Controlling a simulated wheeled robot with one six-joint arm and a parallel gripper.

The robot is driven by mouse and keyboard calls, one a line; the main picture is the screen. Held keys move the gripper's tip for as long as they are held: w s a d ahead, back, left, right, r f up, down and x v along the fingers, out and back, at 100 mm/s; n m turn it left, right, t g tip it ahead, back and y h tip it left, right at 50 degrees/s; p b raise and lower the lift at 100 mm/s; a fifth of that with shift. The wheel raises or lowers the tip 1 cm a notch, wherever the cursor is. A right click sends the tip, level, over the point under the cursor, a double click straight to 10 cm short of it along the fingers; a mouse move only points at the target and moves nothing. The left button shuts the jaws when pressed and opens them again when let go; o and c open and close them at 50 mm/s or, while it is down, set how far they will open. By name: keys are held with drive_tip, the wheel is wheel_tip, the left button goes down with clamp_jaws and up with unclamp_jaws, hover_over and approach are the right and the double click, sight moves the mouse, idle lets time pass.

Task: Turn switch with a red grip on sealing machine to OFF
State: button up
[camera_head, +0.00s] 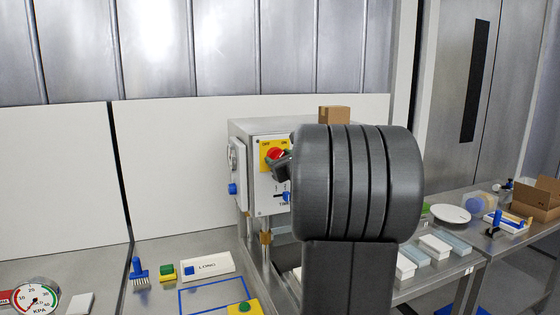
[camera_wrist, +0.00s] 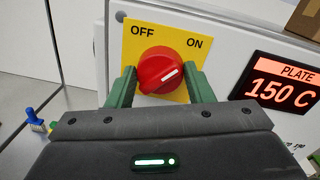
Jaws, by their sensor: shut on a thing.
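The sealing machine (camera_head: 252,127) is a grey metal box on the table, with a yellow switch plate (camera_wrist: 133,42) marked OFF at left and ON at right. The red switch grip (camera_wrist: 160,70) sits on that plate, and its white mark points up and right, toward ON. My gripper (camera_wrist: 158,85) has its two green fingers on either side of the red grip, shut on it. In the head view the red grip (camera_head: 277,153) shows at the left edge of my dark arm, which hides much of the machine's front.
A lit display (camera_wrist: 283,85) reads PLATE 150 C, right of the switch. A cardboard box (camera_head: 334,115) sits on top of the machine. A gauge (camera_head: 36,299), a blue brush (camera_head: 138,272) and a LONG label block (camera_head: 207,266) are at left. White blocks (camera_head: 434,246) lie at right.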

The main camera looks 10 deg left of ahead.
drive_tip(key=shift+s+a+f+n+h+b, duration=0.1)
drive_tip(key=shift+n+h+b, duration=0.25)
drive_tip(key=shift+n+b, duration=3)
drive_tip(key=shift+a+f+n+h+b, duration=0.1)
drive_tip(key=shift+n+h+b, duration=0.25)
drive_tip(key=shift+n+b, duration=3)
drive_tip(key=n+p, duration=0.2)
drive_tip(key=n, duration=0.1)
drive_tip(key=shift+p, duration=0.35)
drive_tip(key=o, duration=1)
drive_tip(key=b+v, duration=0.2)
drive_tip(key=v, duration=1.2)
drive_tip(key=shift+b, duration=0.35)
drive_tip(key=shift+a, duration=0.1)
